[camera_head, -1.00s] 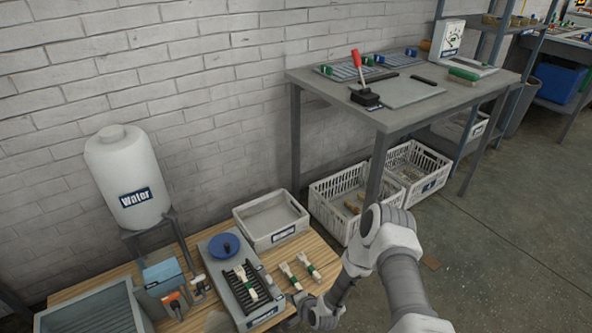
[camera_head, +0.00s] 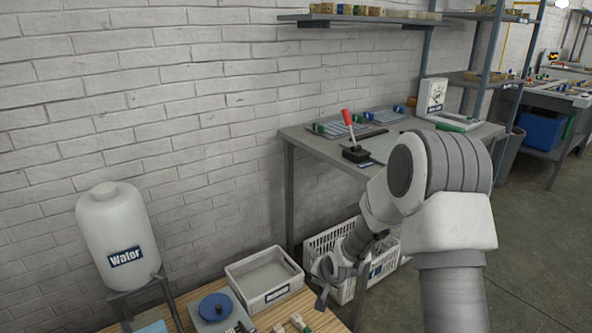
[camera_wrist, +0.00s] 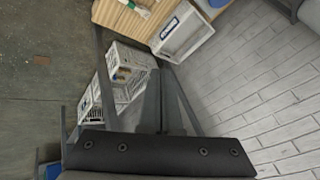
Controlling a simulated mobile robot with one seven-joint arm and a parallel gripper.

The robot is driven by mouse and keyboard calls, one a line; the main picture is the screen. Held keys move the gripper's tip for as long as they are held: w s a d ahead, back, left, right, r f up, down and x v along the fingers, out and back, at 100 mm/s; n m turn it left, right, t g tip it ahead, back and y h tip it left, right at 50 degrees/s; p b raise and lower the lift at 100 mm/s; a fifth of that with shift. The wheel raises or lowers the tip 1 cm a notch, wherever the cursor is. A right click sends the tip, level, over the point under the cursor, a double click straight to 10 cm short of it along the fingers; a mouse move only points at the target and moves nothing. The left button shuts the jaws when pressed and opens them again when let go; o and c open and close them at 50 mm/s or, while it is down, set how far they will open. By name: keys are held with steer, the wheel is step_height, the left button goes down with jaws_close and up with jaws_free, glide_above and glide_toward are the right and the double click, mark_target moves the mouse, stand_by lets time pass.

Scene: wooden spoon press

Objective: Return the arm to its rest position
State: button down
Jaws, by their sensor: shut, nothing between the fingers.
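My arm reaches in from the lower right of the head view, bent at the elbow. My gripper (camera_head: 322,298) hangs at its far end, to the right of the white tray (camera_head: 265,278) and in front of the crates. In the wrist view my gripper (camera_wrist: 165,105) is shut and empty, with floor, crates and wall beyond it. It appears apart from everything around it.
A wooden table (camera_head: 185,306) at the lower left holds the tray and spoon bundles (camera_head: 300,323). A grey workbench (camera_head: 318,147) stands behind my arm, with white crates (camera_head: 330,238) beneath. A water tank (camera_head: 118,238) is at left.

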steer(key=s+d+r+n+h, duration=0.1)
steer(key=s+d+r, duration=0.1)
steer(key=s+r, duration=0.35)
steer(key=s+d+r+n+h, duration=0.1)
steer(key=s+d+r, duration=0.15)
steer(key=r, duration=0.65)
steer(key=s+d+r+n, duration=0.1)
steer(key=s+d+r, duration=0.1)
steer(key=s+r, duration=0.4)
steer(key=s+d+r+n+g, duration=0.1)
steer(key=s+r, duration=0.3)
steer(key=s, duration=0.5)
steer(key=s+d+r+n, duration=0.1)
steer(key=s+r, duration=0.3)
steer(key=s, duration=0.6)
step_height(320, 180, up, 26)
steer(key=p, duration=2.6)
steer(key=shift+w+a, duration=0.15)
steer(key=shift+w, duration=0.1)
